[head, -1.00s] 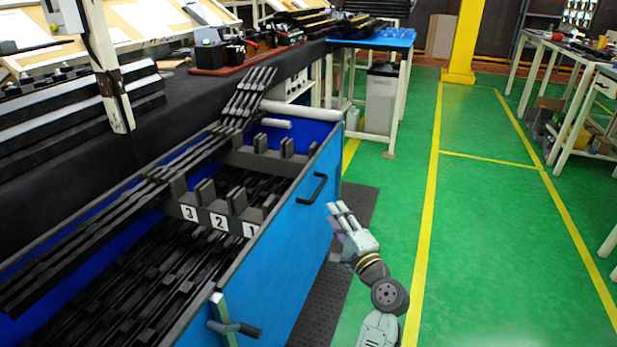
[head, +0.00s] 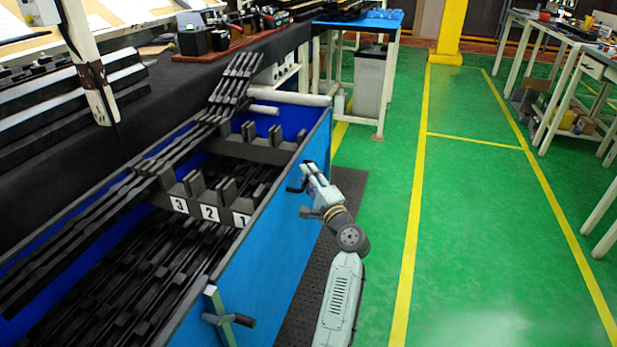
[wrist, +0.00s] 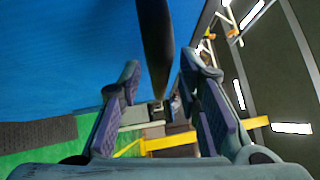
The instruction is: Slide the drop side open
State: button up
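The drop side (head: 285,235) is the bright blue side panel of the long bin, upright along the bin's right side. Its black bar handle (head: 293,187) is partly hidden behind my gripper (head: 308,182). In the wrist view the blue panel (wrist: 60,60) fills the upper left. There the dark handle (wrist: 155,40) comes down from the top between the two fingers of my gripper (wrist: 158,72). The fingers are open, with visible gaps to the handle on both sides. I cannot tell any contact.
The bin holds black strips and a rack of slots numbered 3, 2, 1 (head: 209,212). A black-gripped lever (head: 230,319) sticks out at the bin's near corner. A dark mat (head: 312,290) lies beside the bin. The green floor (head: 470,230) to the right is clear.

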grip_shut()
dwell(0.4)
dwell(0.5)
